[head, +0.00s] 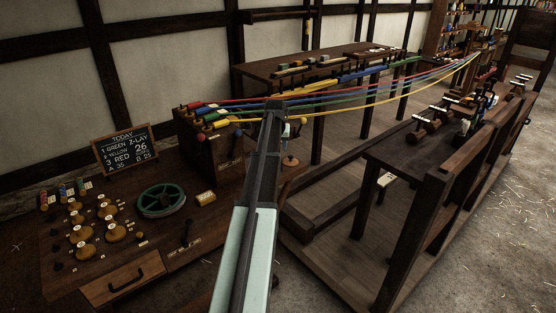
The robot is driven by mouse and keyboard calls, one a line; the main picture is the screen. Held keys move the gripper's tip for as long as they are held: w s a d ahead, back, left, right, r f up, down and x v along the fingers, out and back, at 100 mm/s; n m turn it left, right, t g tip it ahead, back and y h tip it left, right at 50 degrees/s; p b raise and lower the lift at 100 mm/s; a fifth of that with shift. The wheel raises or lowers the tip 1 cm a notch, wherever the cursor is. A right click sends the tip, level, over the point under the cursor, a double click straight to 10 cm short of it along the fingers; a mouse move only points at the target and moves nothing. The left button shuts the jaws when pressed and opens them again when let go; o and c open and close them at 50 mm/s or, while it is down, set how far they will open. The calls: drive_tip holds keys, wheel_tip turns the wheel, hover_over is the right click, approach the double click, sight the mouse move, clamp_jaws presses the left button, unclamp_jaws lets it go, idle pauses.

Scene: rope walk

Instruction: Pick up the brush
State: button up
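I cannot single out the brush for certain. Several small, elongated pieces lie on the long dark table (262,70) at the back, too small to tell apart. More small items stand on the bench (397,150) at the right, also too small to name surely. My arm reaches up from the bottom middle, pale green below and dark above. Its upper end stands in front of the coloured strands. I cannot make out my gripper's fingers, and the arm hides part of what lies behind it.
Coloured strands (437,72) stretch from the wooden headstock (190,137) to the far right. At the left, a workbench (62,277) carries a green reel (161,200), several wooden knobs and a chalkboard (124,147). The right bench's timber frame (413,240) is an obstacle. Floor (480,240) at the right is open.

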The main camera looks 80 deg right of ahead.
drive_tip(key=shift+x, duration=1.5)
drive_tip(key=shift+d+r, duration=0.1)
drive_tip(key=shift+c, duration=0.5)
clamp_jaws()
